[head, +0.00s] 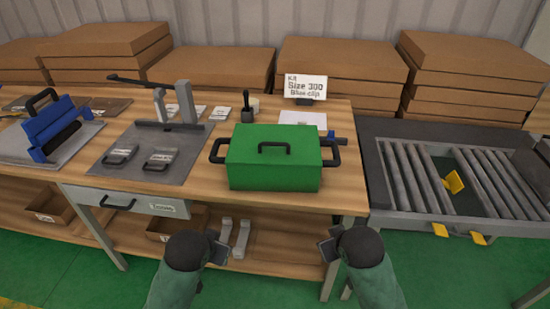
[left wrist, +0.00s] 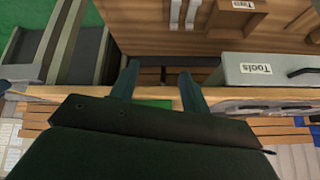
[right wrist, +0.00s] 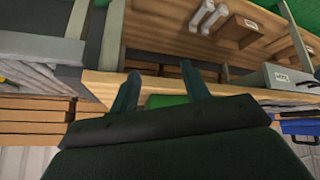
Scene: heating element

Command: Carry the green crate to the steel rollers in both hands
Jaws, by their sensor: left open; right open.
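The green crate (head: 272,170) stands closed on the wooden workbench (head: 345,190) near its right end. It has a black handle on its lid and a black handle at each side. The steel rollers (head: 405,180) lie in a dark frame right of the bench. My left gripper (head: 222,248) is open and empty in front of the bench, below and left of the crate; its fingers show in the left wrist view (left wrist: 158,80). My right gripper (head: 328,245) is open and empty, below and right of the crate; its fingers show in the right wrist view (right wrist: 160,85).
A grey mat (head: 150,155) with metal parts, a blue tool (head: 55,130) and a sign (head: 305,87) are on the bench. Cardboard boxes (head: 340,70) are stacked behind. Yellow pieces (head: 453,182) sit at a gap between the rollers. A drawer (head: 130,202) is under the bench top.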

